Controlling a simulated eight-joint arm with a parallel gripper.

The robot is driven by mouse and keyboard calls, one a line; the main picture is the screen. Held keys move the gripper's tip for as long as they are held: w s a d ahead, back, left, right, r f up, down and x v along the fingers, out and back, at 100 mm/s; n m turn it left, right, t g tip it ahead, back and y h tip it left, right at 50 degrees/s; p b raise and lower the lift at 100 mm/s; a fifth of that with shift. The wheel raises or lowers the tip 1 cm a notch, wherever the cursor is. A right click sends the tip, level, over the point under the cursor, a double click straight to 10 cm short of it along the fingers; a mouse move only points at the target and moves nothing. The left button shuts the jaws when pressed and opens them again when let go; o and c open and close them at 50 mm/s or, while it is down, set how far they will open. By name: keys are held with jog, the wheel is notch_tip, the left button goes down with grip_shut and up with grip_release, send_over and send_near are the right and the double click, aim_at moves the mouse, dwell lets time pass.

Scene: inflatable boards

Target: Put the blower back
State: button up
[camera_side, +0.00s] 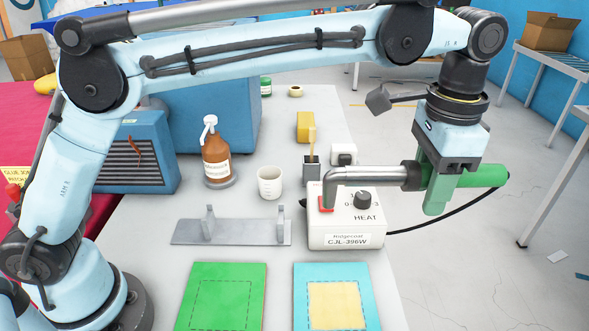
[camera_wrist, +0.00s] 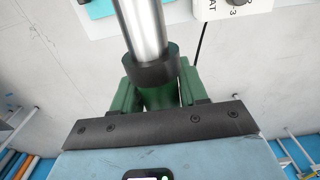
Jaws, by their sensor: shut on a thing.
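The blower (camera_side: 372,174) has a green handle, a black collar and a bent metal nozzle. My gripper (camera_side: 437,188) is shut on its green handle at the right of the bench. The nozzle points left, its bent tip in front of the white heat control box (camera_side: 345,238); whether it touches the box I cannot tell. In the wrist view the metal tube of the blower (camera_wrist: 143,30) runs up from between the green fingers of my gripper (camera_wrist: 158,98). A grey cradle (camera_side: 232,233) with two upright prongs stands empty on the bench, left of the box.
A green board (camera_side: 223,298) and a blue board with a yellow patch (camera_side: 331,298) lie in front. A white cup (camera_side: 270,183), a brown pump bottle (camera_side: 216,158) and a brush holder (camera_side: 311,171) stand behind the cradle. A black cable (camera_side: 440,222) trails right from the box.

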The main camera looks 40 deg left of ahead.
jog(key=a+f, duration=0.4)
jog(key=a, duration=1.1)
jog(key=s+a+f, duration=0.4)
jog(key=s+a, duration=0.1)
jog(key=a, duration=0.2)
jog(key=s+a+f, duration=0.3)
jog(key=s+a, duration=0.3)
jog(key=a, duration=0.1)
jog(key=shift+w+f, duration=0.2)
jog(key=shift+f, duration=3.15)
jog(key=shift+f, duration=0.65)
jog(key=o, duration=1.6)
jog(key=shift+r, duration=0.1)
jog(key=shift+r, duration=2.95)
